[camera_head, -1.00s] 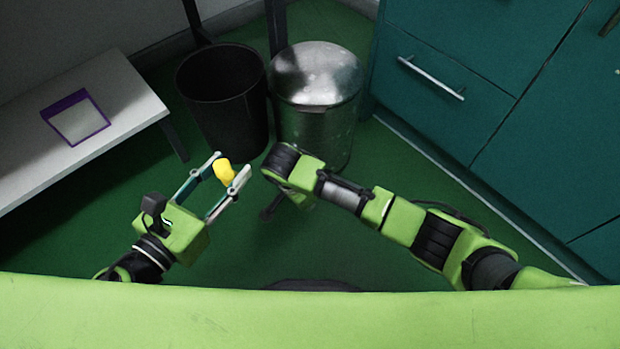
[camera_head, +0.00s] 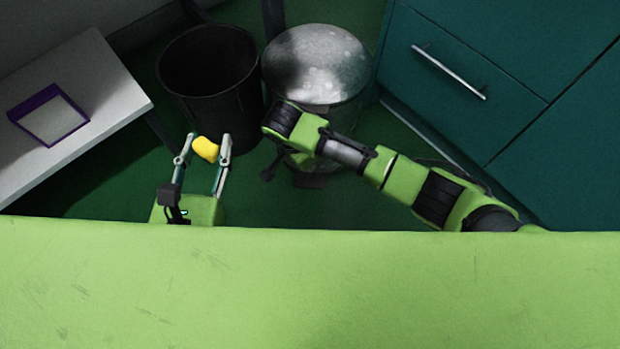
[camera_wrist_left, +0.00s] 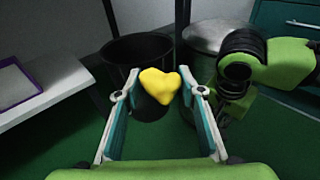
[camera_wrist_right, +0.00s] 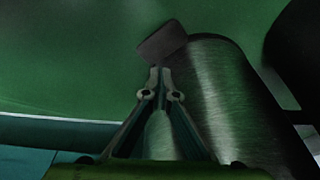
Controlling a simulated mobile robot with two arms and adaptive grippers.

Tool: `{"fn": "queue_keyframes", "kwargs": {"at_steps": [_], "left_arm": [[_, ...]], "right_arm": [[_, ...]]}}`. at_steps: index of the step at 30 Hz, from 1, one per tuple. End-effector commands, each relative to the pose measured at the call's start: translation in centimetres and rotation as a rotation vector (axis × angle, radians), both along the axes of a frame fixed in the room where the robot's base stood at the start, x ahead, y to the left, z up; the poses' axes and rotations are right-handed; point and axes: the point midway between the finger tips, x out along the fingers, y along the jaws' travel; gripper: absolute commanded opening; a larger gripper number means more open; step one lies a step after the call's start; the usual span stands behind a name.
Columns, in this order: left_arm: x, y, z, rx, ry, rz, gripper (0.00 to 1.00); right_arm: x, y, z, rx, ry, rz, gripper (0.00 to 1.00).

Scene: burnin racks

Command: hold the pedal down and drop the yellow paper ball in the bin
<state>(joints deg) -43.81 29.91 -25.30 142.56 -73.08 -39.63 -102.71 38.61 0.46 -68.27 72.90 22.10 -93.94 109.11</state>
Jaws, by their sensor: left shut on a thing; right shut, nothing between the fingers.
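The yellow paper ball (camera_head: 206,149) is held between the fingertips of my left gripper (camera_wrist_left: 161,78), in front of the black open bin (camera_head: 212,85). The ball also shows in the left wrist view (camera_wrist_left: 160,87). The metal bin (camera_head: 317,72) stands to the right of the black one, and its lid looks shut. My right gripper (camera_wrist_right: 160,74) is shut and empty, low beside the metal bin's body (camera_wrist_right: 235,95). A dark grey pad, which looks like the pedal (camera_wrist_right: 163,42), is just past its fingertips; contact is unclear. The head view hides those fingertips behind my right arm.
A white bench (camera_head: 112,85) with a purple-edged tray (camera_head: 72,128) stands at the left. Teal drawers (camera_head: 470,50) with a metal handle stand at the right. Green floor lies open between the bench and the bins.

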Motion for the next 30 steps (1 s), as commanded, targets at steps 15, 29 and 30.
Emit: {"fn": "queue_keyframes", "kwargs": {"at_steps": [15, 29, 30], "left_arm": [[0.0, 0.0, -5.3, 0.000, -0.001, -0.002, 0.30], [0.0, 0.0, -5.4, 0.000, -0.001, -0.002, 0.30], [0.0, 0.0, -5.4, 0.000, -0.001, -0.002, 0.30]], "right_arm": [[0.0, 0.0, -5.1, 0.000, 0.001, -0.002, 0.00], [0.0, 0.0, -5.7, 0.000, 0.000, -0.001, 0.00], [0.0, 0.0, -5.7, 0.000, 0.000, -0.001, 0.00]]}}
